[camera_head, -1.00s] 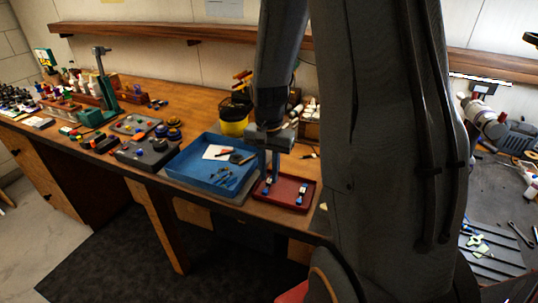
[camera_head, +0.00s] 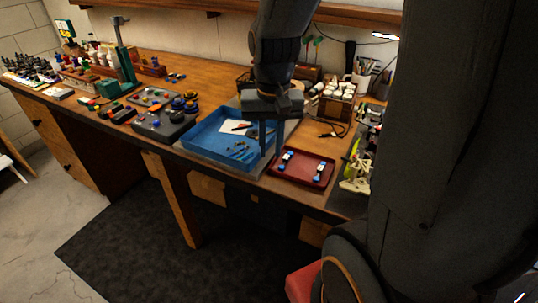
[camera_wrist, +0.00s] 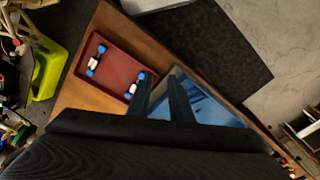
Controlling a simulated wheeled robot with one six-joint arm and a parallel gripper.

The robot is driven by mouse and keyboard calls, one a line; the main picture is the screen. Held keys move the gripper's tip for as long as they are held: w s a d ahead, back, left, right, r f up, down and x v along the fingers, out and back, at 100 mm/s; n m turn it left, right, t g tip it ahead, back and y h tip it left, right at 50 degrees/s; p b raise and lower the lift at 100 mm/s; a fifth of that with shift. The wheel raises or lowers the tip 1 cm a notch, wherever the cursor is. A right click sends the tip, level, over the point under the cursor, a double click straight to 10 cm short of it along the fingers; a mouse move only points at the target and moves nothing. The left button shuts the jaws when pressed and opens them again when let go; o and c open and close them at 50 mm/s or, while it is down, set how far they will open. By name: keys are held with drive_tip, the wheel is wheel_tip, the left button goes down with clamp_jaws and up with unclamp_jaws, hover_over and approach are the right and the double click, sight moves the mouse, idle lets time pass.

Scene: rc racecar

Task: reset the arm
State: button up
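My gripper (camera_head: 271,152) hangs fingers-down over the workbench, near the border between a blue tray and a dark red tray. In the wrist view the gripper (camera_wrist: 161,78) shows two dark fingers with a gap and nothing held between them. The red tray (camera_head: 303,183) holds two small white parts with blue ends. The left part (camera_head: 286,160) and the right part (camera_head: 319,171) lie apart. The wrist view also shows the red tray (camera_wrist: 116,68) with both parts in it, to the left of the fingers. My arm hides some of the bench.
The blue tray (camera_head: 208,147) holds a white sheet and small tools. Containers and cables stand behind the red tray, and a yellow-green item (camera_wrist: 47,70) lies beside it. A wall shelf (camera_head: 211,14) runs above the bench (camera_head: 203,83). The floor in front is open.

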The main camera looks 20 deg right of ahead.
drive_tip(key=s+a+f+n, duration=0.3)
drive_tip(key=s+a+n, duration=0.1)
drive_tip(key=shift+s+a+t, duration=0.15)
drive_tip(key=shift+s+t, duration=0.2)
drive_tip(key=shift+t, duration=0.05)
drive_tip(key=shift+f, duration=0.15)
